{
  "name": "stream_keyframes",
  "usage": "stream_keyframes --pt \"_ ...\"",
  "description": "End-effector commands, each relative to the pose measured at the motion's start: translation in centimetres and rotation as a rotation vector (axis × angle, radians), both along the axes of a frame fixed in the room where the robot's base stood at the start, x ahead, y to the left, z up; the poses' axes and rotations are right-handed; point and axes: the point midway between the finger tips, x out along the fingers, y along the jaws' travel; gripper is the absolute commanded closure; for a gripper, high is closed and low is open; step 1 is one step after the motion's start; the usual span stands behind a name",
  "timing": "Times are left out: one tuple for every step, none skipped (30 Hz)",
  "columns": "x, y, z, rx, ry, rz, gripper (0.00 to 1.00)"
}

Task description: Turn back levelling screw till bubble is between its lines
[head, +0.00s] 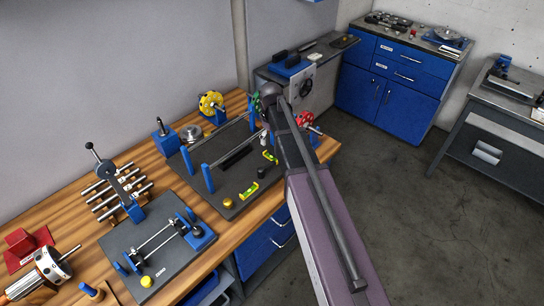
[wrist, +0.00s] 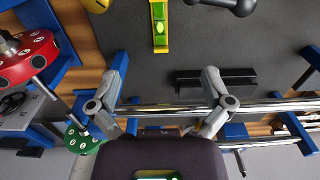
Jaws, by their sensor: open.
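My gripper (wrist: 162,75) is open and empty in the wrist view, its fingers spread wide over the dark base plate (wrist: 185,50). A yellow-green spirit level (wrist: 159,27) lies beyond the fingertips; I cannot make out its bubble against the lines. My arm hides most of the gripper there.
Blue posts (head: 208,178) and steel rails (wrist: 200,108) stand on the plate. Red (wrist: 27,60) and green (wrist: 82,140) discs stand at the left in the wrist view. A smaller rig (head: 160,250) with another yellow knob (head: 146,282) sits on the wooden bench.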

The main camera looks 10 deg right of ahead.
Motion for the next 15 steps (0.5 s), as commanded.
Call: stream_keyframes --pt "0.0 0.0 0.4 0.000 0.000 0.000 0.00" --pt "0.0 0.0 0.6 0.000 0.000 0.000 0.00" --pt "0.0 0.0 0.8 0.000 0.000 0.000 0.00" --pt "0.0 0.0 1.1 0.000 0.000 0.000 0.00" --pt "0.0 0.0 1.3 0.000 0.000 0.000 0.00" --pt "0.0 0.0 1.6 0.000 0.000 0.000 0.00" --pt "0.0 0.0 1.8 0.000 0.000 0.000 0.00" --pt "0.0 0.0 2.1 0.000 0.000 0.000 0.00" --pt "0.0 0.0 2.4 0.000 0.000 0.000 0.00" --pt "0.0 0.0 2.7 0.000 0.000 0.000 0.00" --pt "0.0 0.0 2.9 0.000 0.000 0.000 0.00" --pt "0.0 0.0 3.3 0.000 0.000 0.000 0.00" --pt "0.0 0.0 3.5 0.000 0.000 0.000 0.00" --pt "0.0 0.0 3.8 0.000 0.000 0.000 0.00" --pt "0.0 0.0 4.1 0.000 0.000 0.000 0.00"
